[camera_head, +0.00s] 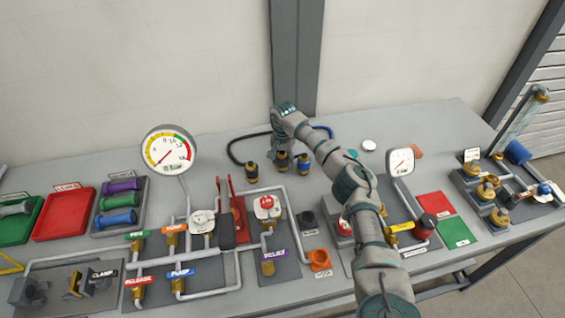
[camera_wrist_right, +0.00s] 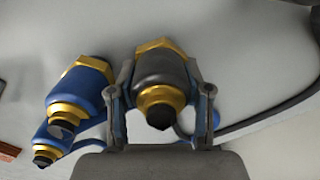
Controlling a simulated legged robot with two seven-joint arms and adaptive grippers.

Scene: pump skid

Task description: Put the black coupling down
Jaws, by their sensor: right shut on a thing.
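My right gripper (camera_head: 281,143) is at the back middle of the table, with my arm reaching over from the lower right. In the right wrist view its two fingers (camera_wrist_right: 160,100) close on the sides of the black coupling (camera_wrist_right: 162,72), which has brass ends. The held coupling (camera_head: 282,161) shows below the gripper in the head view; whether it touches the table is unclear. Two blue couplings (camera_wrist_right: 82,88) (camera_wrist_right: 53,138) are beside it in the wrist view. One blue coupling (camera_head: 303,163) shows in the head view. My left gripper is out of view.
Another dark coupling with brass ends (camera_head: 252,172) stands left of the held one. A black hose (camera_head: 236,153) curves behind it. A large gauge (camera_head: 168,149) and valve piping (camera_head: 184,258) stand in front left. A small gauge (camera_head: 400,161) stands to the right.

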